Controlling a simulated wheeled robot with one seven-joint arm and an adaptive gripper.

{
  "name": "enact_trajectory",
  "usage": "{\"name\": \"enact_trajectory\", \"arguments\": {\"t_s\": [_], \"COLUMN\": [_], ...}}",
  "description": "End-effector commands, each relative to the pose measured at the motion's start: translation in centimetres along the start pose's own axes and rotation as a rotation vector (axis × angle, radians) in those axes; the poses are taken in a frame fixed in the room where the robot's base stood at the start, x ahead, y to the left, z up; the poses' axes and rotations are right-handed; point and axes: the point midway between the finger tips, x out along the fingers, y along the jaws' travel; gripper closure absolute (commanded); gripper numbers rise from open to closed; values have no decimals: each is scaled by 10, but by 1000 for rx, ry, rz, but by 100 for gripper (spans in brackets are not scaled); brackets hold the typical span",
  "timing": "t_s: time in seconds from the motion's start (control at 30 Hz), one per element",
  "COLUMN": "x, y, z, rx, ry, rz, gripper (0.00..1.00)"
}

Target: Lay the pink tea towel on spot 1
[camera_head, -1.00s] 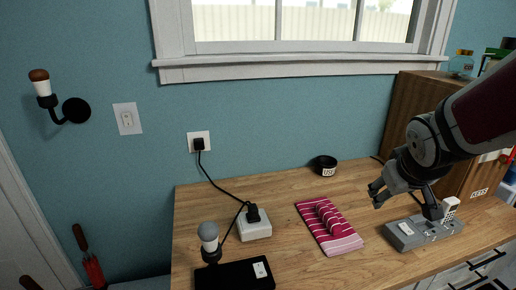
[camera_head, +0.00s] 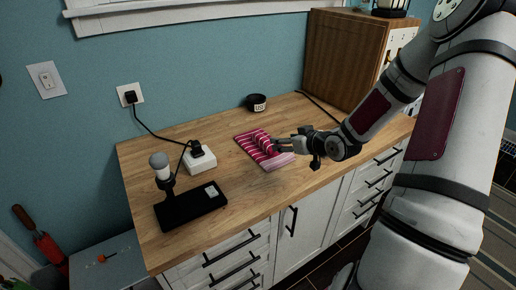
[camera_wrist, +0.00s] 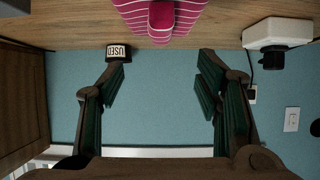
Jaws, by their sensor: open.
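The pink tea towel (camera_head: 253,141), striped with white, lies on the wooden counter with a raised fold along its middle. It also shows at the top of the wrist view (camera_wrist: 135,12), where the picture is upside down. My gripper (camera_head: 277,146) is at the towel's right side in the head view, with its fingers pointing left. In the wrist view my gripper (camera_wrist: 160,75) has its fingers wide apart with nothing between them. I cannot tell from the head view whether a finger touches the towel. I cannot make out a mark for spot 1.
A black "USED" bowl (camera_head: 257,103) stands behind the towel. A white socket box (camera_head: 200,160) and a black base (camera_head: 191,206) with a grey-topped bulb stand to the left. A wooden cabinet (camera_head: 345,60) is at the back right. Bare counter (camera_head: 235,187) lies in front of the towel.

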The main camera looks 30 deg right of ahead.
Motion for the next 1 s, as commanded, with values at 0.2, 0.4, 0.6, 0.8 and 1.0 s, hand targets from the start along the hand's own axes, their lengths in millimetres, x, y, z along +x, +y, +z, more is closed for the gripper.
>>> {"name": "enact_trajectory", "arguments": {"t_s": [0.2, 0.4, 0.6, 0.8, 1.0], "x": [42, 71, 83, 110, 130], "y": [-2, -1, -2, -3, -2], "z": [1, 1, 1, 5, 4], "rx": [0, -1, -2, -1, -2], "ry": [-1, -3, -3, -4, -3], "rz": [-4, -2, -1, -3, -1], "gripper": [42, 42, 42, 42, 42]}}
